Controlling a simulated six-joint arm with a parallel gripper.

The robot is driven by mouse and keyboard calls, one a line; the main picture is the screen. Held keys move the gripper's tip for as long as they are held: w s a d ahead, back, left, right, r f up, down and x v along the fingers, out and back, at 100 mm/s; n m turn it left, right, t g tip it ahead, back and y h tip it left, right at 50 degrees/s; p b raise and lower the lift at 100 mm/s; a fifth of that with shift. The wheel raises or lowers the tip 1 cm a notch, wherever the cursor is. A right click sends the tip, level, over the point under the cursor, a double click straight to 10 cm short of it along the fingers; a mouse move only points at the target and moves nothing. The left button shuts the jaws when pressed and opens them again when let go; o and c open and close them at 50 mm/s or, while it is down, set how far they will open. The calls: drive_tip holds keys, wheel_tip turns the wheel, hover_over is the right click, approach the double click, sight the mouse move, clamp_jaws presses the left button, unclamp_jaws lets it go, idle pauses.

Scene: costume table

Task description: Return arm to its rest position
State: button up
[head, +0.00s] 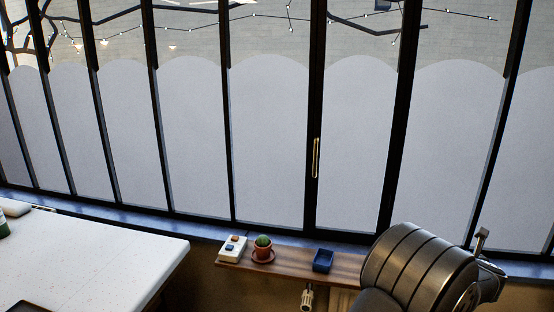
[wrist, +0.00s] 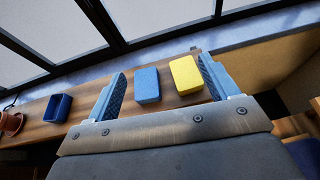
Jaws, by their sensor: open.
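My gripper (wrist: 162,66) is open, with its two pale blue fingers spread wide in the wrist view. A blue block (wrist: 147,86) and a yellow block (wrist: 186,75) show side by side in the gap between the fingers, on the wooden shelf (wrist: 100,88). Neither is gripped; my gripper's height above them is hard to tell. In the head view my dark ribbed arm (head: 415,268) is at the lower right. My gripper and the two blocks do not show there.
On the shelf (head: 345,268) stand a small dark blue container (head: 322,261), a cactus in a terracotta pot (head: 263,250) and a white box (head: 233,248). A window with black bars (head: 232,150) rises behind. A white table (head: 95,258) is at the left.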

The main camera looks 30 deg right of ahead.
wheel_tip(320, 180, up, 12)
drive_tip(key=w+a, duration=0.4)
drive_tip(key=w, duration=0.9)
drive_tip(key=shift+a+r+n+t+y, duration=0.25)
drive_tip(key=shift+a+n+t+y, duration=0.05)
drive_tip(key=shift+a+t, duration=0.1)
drive_tip(key=shift+o, duration=0.2)
drive_tip(key=o, duration=0.4)
